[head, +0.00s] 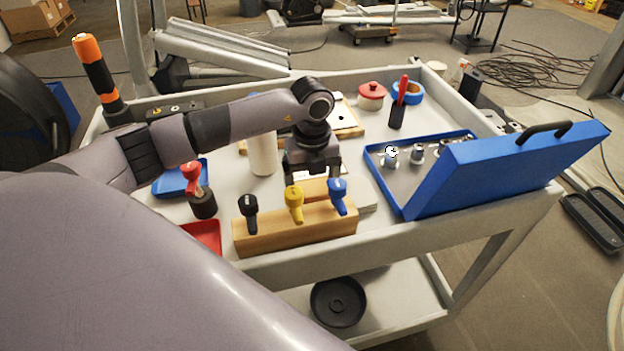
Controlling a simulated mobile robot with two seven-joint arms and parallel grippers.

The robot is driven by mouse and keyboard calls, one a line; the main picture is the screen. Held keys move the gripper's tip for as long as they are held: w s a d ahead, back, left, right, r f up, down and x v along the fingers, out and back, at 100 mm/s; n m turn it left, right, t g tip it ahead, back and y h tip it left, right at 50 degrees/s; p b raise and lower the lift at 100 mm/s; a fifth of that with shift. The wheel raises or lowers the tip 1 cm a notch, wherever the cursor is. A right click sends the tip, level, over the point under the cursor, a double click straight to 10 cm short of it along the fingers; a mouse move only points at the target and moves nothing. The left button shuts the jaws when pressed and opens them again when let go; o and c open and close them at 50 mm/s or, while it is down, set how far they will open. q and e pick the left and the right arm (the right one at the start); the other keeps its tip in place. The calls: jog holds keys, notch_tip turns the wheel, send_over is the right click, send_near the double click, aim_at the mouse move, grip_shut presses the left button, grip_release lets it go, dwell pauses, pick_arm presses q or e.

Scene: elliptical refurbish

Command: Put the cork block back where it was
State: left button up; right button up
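My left gripper (313,172) points down over the cart, behind a wooden holder (295,236). A brown block (314,188), likely the cork block, shows just below and in front of the gripper. It is partly hidden by the holder and its yellow-handled (294,200) and blue-handled (338,192) tools. The fingertips are dark and small, and I cannot tell whether they are open or touch the block. My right gripper is not in view.
An open blue case (500,170) with metal pieces stands at the right. A white cylinder (262,155) stands left of the gripper. Blue (180,182) and red (205,238) trays lie at the left. A red-lidded pot (371,95) and blue tape roll (413,93) sit behind.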

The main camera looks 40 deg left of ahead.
aim_at(312, 186)
pick_arm(q)
jog(key=shift+f, duration=0.15)
jog(key=o, duration=0.8)
jog(key=shift+r, duration=0.2)
notch_tip(312, 186, up, 12)
dwell(0.3)
